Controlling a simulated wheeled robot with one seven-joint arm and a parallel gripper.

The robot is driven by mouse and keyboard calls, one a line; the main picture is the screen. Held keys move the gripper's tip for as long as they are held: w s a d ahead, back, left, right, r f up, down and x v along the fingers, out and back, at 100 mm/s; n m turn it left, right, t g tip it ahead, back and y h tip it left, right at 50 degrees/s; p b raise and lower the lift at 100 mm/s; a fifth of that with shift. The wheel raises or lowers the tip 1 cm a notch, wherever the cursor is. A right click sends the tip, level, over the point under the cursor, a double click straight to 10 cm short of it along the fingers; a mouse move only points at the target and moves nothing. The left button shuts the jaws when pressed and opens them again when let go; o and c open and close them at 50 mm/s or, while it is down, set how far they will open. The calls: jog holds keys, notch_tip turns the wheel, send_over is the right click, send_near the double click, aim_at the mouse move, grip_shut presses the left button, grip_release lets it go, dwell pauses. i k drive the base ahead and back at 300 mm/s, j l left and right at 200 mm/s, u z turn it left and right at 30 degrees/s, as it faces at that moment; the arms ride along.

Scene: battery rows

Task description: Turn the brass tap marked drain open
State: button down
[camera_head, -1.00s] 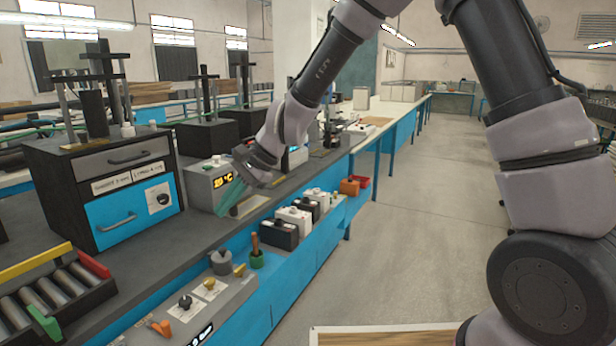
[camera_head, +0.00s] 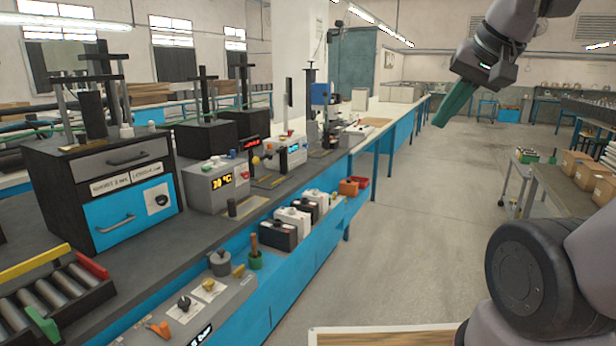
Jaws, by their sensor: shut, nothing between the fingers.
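Small brass-yellow handles sit on the grey sloping panel (camera_head: 240,296) at the lower left. One is a brass-yellow handle (camera_head: 209,285) on a white label, and another is a brass-yellow lever (camera_head: 239,270) to its right. The label print is too small to read, so I cannot tell which is marked drain. My gripper (camera_head: 439,121), with green fingers, is shut and empty. It is raised over the aisle at upper right, far from the panel and touching nothing.
The panel also has a black knob (camera_head: 184,303) and an orange handle (camera_head: 160,328). Several batteries (camera_head: 277,234) line the lower shelf. A grey temperature box (camera_head: 212,186) stands on the bench. The aisle floor (camera_head: 400,240) is clear.

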aim_at(237, 273)
jog(key=u, duration=1.45)
